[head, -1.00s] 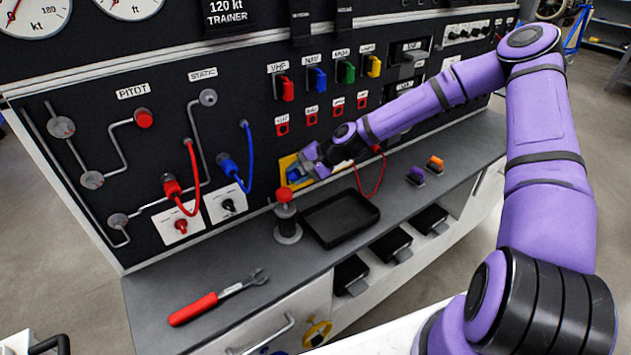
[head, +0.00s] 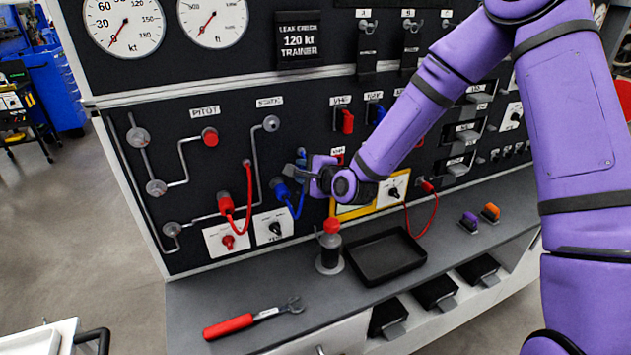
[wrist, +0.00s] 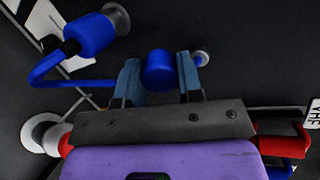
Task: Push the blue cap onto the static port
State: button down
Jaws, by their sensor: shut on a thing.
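The blue cap (wrist: 160,70) sits between the two fingers of my gripper (wrist: 161,76) in the wrist view, and the fingers are shut on it. In the head view my gripper (head: 294,168) is in front of the panel, below and right of the static port; the cap is largely hidden there. The static port (head: 271,123) is a bare grey round fitting under the STATIC label, atop a bent pipe. The cap is apart from it.
A blue plug (head: 281,187) with a blue hose is close to my gripper; the plug also shows in the wrist view (wrist: 90,36). The pitot fitting has a red cap (head: 210,136). A red-topped post (head: 330,262), a black tray (head: 385,257) and a wrench (head: 240,321) are on the bench.

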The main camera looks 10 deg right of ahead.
aim_at(271, 124)
jog(key=s+a+r+m+t+h, duration=0.2)
jog(key=s+r, duration=0.1)
jog(key=r, duration=0.3)
jog(key=s+a+r+m+t+h, duration=0.1)
jog(key=s+a+r+t, duration=0.15)
jog(key=r, duration=0.25)
jog(key=shift+x, duration=2.4)
jog(key=shift+x, duration=0.9)
jog(key=shift+w+r, duration=0.35)
jog(key=c, duration=0.5)
grip_release()
jog(key=shift+w+a+f, duration=0.1)
jog(key=shift+a+f, duration=0.05)
jog(key=shift+v, duration=3.6)
